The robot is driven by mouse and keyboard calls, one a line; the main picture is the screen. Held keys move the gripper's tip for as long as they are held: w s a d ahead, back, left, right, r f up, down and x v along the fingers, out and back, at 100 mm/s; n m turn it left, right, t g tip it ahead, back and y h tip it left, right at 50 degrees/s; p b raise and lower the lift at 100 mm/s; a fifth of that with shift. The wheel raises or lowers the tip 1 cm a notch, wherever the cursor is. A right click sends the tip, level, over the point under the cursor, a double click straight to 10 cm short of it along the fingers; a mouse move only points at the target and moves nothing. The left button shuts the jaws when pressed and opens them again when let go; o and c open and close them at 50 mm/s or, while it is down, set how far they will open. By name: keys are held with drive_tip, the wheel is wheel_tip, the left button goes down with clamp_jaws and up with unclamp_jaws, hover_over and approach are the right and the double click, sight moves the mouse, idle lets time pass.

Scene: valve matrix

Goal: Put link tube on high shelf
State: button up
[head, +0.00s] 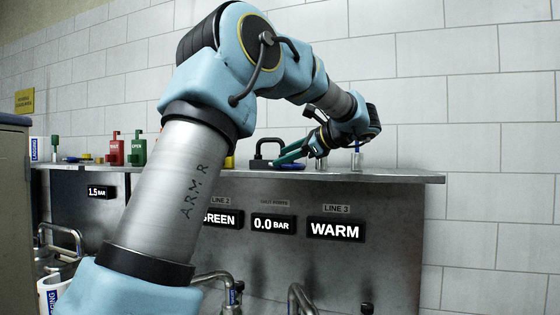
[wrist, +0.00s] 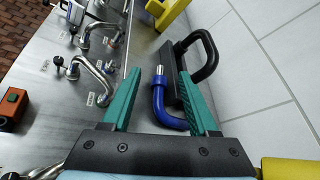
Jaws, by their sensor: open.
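A blue bent tube (wrist: 160,105) with a bare metal end lies on the grey metal top, most likely the link tube. My gripper (wrist: 158,73) is open, its two teal fingers on either side of the tube's straight part. The tube's curved end passes toward the right finger, which partly covers it. I cannot tell whether either finger touches it. In the head view my gripper (head: 283,158) is low over the back of the ledge, and the tube shows only as a bit of blue (head: 290,166). I cannot make out which surface is the high shelf.
A black block with a loop handle (head: 268,153) stands close beside the fingers; it also shows in the wrist view (wrist: 205,58). A small blue-topped bottle (head: 357,158) stands to the right. The ledge's right end (head: 405,178) is clear.

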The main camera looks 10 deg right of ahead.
drive_tip(key=b+v, duration=0.2)
drive_tip(key=v, duration=0.7)
drive_tip(key=shift+s+d, duration=0.2)
drive_tip(key=shift+s, duration=0.1)
